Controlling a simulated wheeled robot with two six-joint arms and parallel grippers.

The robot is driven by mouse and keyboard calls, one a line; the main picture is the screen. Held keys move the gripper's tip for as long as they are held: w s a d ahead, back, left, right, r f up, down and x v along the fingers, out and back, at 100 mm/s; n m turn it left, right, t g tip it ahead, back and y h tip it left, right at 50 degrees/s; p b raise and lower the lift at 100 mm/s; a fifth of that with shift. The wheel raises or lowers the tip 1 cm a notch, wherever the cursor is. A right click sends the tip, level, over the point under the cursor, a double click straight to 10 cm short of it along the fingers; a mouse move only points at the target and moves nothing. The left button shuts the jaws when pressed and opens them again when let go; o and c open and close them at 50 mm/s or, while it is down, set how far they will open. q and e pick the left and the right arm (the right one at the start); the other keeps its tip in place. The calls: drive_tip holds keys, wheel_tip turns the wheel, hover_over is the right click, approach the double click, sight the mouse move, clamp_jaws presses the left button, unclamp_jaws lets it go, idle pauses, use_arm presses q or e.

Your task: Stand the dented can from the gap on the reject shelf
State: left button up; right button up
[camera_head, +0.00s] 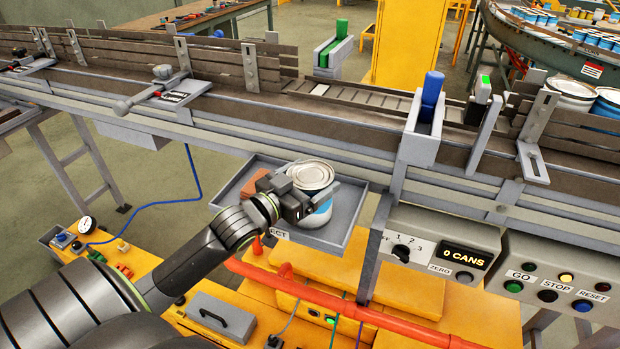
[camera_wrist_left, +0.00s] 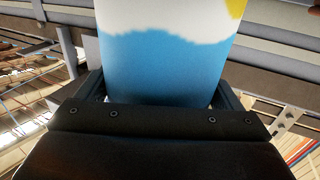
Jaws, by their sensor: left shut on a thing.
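The can (camera_head: 312,177) is upright, with a pale round lid on top and a white and blue side. My left gripper (camera_head: 312,203) is shut around it, over the grey reject shelf (camera_head: 347,222) below the conveyor. In the left wrist view the can (camera_wrist_left: 165,65) fills the space between the two fingers of the gripper (camera_wrist_left: 163,92). I cannot tell whether its base touches the shelf. No dent shows on the visible side. The gap section of the conveyor (camera_head: 352,98) shows no can. My right gripper is not in view.
A reddish-brown block (camera_head: 254,186) lies on the shelf left of the can. A blue-topped post (camera_head: 431,97) and guide brackets stand along the conveyor. Other cans (camera_head: 572,92) stand on the conveyor at the right.

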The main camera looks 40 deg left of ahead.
use_arm(q)
drive_tip(key=o, duration=0.8)
drive_tip(key=shift+f, duration=0.1)
drive_tip(key=shift+o, duration=0.6)
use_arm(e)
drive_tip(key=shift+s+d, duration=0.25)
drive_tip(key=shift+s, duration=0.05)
use_arm(q)
drive_tip(key=shift+r, duration=0.2)
drive_tip(key=s+a+p, duration=0.1)
drive_tip(key=s+p, duration=1.1)
drive_tip(key=shift+a, duration=0.4)
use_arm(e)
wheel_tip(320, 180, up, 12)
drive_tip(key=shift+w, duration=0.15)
use_arm(q)
drive_tip(key=shift+w, duration=0.1)
